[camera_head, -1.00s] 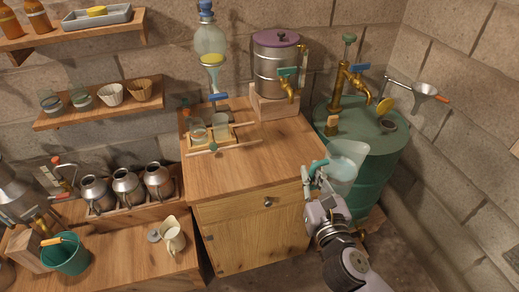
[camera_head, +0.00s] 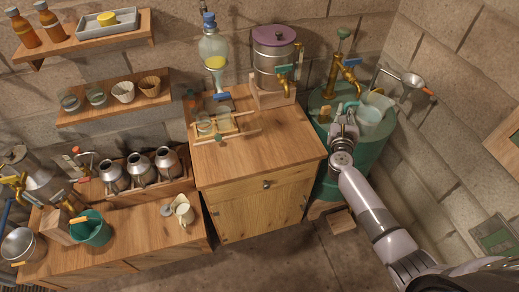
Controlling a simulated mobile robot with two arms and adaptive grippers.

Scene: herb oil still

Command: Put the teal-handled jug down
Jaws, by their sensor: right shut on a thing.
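The clear jug (camera_head: 369,121) is at the top of the green drum (camera_head: 352,158) on the right, below and beside the brass tap. Its teal handle is mostly hidden by my right gripper (camera_head: 348,112). My right gripper is shut on the jug, reaching in from the lower right. The jug looks about upright. I cannot tell whether its base touches the drum top or hangs just above it. My left gripper is not in view.
Left of the drum, the wooden cabinet (camera_head: 255,160) has a clear front top. A steel pot with purple lid (camera_head: 273,62) stands behind.

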